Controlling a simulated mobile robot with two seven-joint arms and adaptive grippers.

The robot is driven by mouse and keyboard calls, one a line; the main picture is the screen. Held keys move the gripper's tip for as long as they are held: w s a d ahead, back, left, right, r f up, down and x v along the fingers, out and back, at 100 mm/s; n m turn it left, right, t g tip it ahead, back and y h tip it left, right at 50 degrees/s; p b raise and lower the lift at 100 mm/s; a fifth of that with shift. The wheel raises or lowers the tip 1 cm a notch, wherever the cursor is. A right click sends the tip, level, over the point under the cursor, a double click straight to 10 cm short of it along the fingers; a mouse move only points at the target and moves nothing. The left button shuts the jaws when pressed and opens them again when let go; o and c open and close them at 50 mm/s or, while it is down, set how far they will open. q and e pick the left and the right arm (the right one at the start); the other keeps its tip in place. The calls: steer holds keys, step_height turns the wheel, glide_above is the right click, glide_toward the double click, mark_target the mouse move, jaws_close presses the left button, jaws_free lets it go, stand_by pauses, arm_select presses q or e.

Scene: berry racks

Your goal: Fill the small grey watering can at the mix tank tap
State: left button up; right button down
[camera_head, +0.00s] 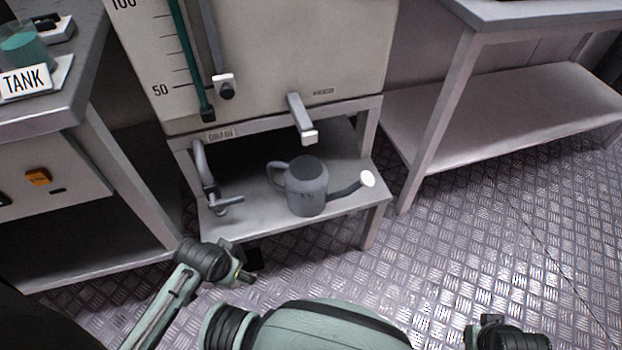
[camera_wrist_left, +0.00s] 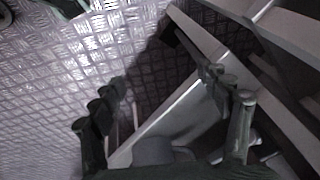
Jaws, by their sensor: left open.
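The small grey watering can (camera_head: 307,190) stands upright on the low shelf under the mix tank (camera_head: 290,50). Its handle is on the left and its spout, with a pale round rose, points right. A grey fitting with a pale square end (camera_head: 301,118) sticks out of the tank's front, above the can. A curved pipe with a T-shaped handle (camera_head: 205,178) hangs left of the can. My left gripper (camera_head: 250,266) is low in front of the shelf, left of the can and apart from it. In the left wrist view its fingers (camera_wrist_left: 165,95) are spread and empty.
A bench (camera_head: 62,118) with a labelled beaker stands at left. A metal table (camera_head: 510,12) with a lower shelf stands at right. The tank stand's legs (camera_head: 372,222) flank the low shelf. The patterned floor (camera_head: 450,260) is open at front right.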

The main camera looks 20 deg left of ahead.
arm_select(q)
jaws_close()
stand_by(0.3)
steer(key=shift+a, duration=0.1)
stand_by(1.1)
